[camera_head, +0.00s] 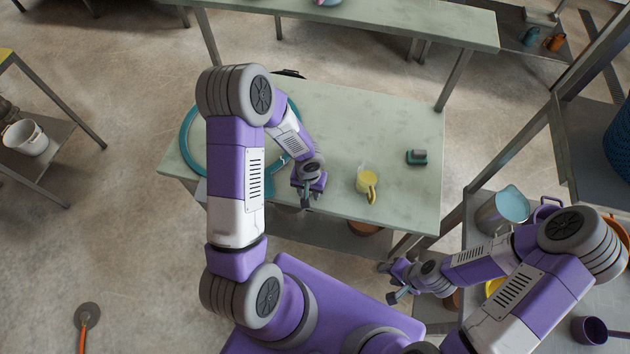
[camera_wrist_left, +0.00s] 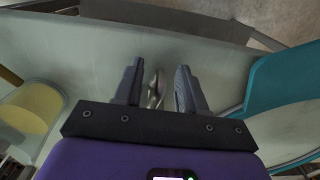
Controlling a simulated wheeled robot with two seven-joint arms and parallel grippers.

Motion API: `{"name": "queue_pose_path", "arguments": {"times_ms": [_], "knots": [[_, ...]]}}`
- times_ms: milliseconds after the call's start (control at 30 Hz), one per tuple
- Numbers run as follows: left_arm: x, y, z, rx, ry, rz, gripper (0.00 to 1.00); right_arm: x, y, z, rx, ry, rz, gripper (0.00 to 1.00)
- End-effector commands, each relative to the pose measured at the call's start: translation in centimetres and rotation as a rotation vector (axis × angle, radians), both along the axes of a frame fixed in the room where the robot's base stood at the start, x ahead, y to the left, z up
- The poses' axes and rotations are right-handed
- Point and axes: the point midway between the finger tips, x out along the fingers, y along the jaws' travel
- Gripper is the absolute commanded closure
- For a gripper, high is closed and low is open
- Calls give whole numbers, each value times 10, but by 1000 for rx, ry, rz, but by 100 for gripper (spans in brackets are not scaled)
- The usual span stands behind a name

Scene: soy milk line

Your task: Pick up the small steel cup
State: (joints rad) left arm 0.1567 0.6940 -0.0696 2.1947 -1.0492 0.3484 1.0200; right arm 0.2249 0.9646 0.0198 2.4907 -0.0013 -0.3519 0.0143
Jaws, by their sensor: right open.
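A small shiny steel-coloured thing (camera_wrist_left: 155,88) shows between the fingers of my left gripper (camera_wrist_left: 158,88) in the left wrist view. It may be the small steel cup, but I see only a narrow piece of it. In the head view my left gripper (camera_head: 307,199) is low over the front edge of the pale green table (camera_head: 330,115), and I cannot make out the cup there. The left fingers are apart, with gaps on both sides of the steel thing. My right gripper (camera_head: 389,283) is open and empty, left of the right-hand bench.
A teal ring-shaped rim (camera_head: 186,137) lies on the table's left part. A small green-grey item (camera_head: 417,157) sits at the right. A steel pitcher (camera_head: 489,216) stands on the right-hand bench.

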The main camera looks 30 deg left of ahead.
Motion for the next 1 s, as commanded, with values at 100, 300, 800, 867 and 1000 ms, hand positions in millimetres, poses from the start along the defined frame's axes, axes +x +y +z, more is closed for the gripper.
{"name": "queue_pose_path", "arguments": {"times_ms": [100, 300, 800, 867, 1000], "knots": [[0, 0, 0, 0, 0, 0, 79, 0, 0, 0, 0, 0, 0, 57], [0, 0, 0, 0, 0, 0, 100, 0, 0, 0, 0, 0, 0, 57], [1, 1, 21, 1, -5, 2, 100, 0, 0, 7, 0, 0, 0, 57], [1, 1, 34, 1, -5, 2, 100, 0, 0, 10, 0, 0, 0, 57], [1, 1, 64, 0, -5, 2, 100, 0, 0, 17, 0, 0, 0, 57]]}}
